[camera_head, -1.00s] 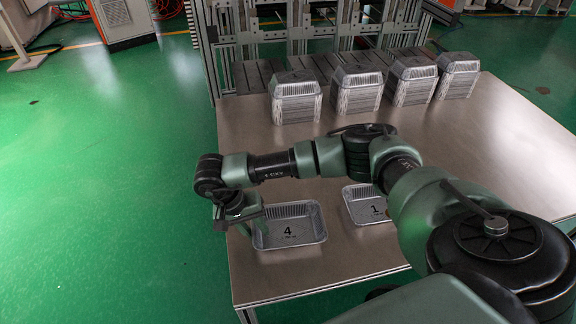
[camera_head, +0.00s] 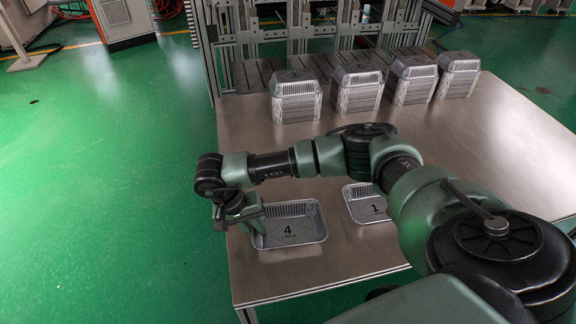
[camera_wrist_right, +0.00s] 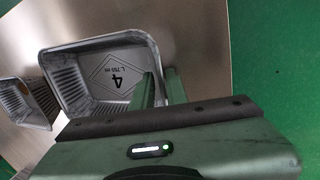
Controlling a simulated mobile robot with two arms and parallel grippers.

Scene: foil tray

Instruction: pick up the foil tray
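The foil tray marked 4 (camera_head: 312,220) lies upright on the metal table near its left edge. It also shows in the right wrist view (camera_wrist_right: 75,70), with its printed floor facing up. My right gripper (camera_head: 243,231) is at the tray's left side. In the right wrist view the fingers of my right gripper (camera_wrist_right: 161,72) straddle the tray's side wall, one inside and one outside. A small gap shows between the fingers, so they look open. The lower fingertips are partly hidden. My left gripper is out of view.
A second foil tray marked 1 (camera_head: 364,204) lies to the right, partly behind my right arm. Several stacks of foil trays (camera_head: 296,102) stand along the table's back. Bare table (camera_head: 250,158) lies between. The table's left edge is close to my right gripper.

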